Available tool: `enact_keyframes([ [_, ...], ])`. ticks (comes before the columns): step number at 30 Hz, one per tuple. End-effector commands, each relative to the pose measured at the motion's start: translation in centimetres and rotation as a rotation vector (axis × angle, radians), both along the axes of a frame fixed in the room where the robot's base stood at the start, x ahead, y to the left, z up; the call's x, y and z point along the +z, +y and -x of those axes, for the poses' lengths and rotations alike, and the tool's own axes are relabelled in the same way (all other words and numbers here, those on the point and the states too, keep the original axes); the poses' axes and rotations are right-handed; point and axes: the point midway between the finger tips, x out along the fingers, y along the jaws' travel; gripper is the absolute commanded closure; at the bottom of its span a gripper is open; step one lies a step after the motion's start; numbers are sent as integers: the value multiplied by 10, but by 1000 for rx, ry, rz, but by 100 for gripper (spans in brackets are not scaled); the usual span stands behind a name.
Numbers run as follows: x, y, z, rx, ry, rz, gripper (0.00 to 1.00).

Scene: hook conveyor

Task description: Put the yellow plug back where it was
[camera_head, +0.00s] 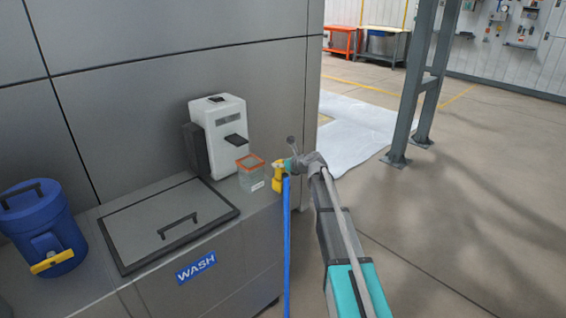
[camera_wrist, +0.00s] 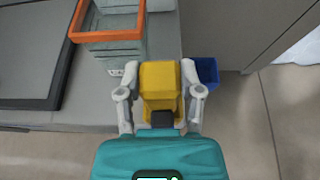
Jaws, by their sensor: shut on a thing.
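The yellow plug (camera_wrist: 160,80) is between the two grey fingers of my gripper (camera_wrist: 160,72) in the wrist view. The fingers are shut on its sides. In the head view the yellow plug (camera_head: 277,183) shows at the right end of the grey counter, beside a clear box with an orange rim. My gripper (camera_head: 284,168) reaches it from the right and partly hides it. I cannot tell whether the plug touches the counter.
The orange-rimmed clear box (camera_head: 252,182) stands close left of the plug. Behind it is a white dispenser (camera_head: 219,132). A lidded basin (camera_head: 165,225) and a blue barrel (camera_head: 45,232) are further left. A blue upright strip (camera_head: 287,255) stands at the counter's end. Open floor lies right.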

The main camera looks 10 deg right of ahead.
Motion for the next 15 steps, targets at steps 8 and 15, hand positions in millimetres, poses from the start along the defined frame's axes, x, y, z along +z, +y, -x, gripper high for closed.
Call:
enact_keyframes([
  [8,0,30,34,48,0,-1,100],
  [15,0,73,84,120,0,-1,100],
])
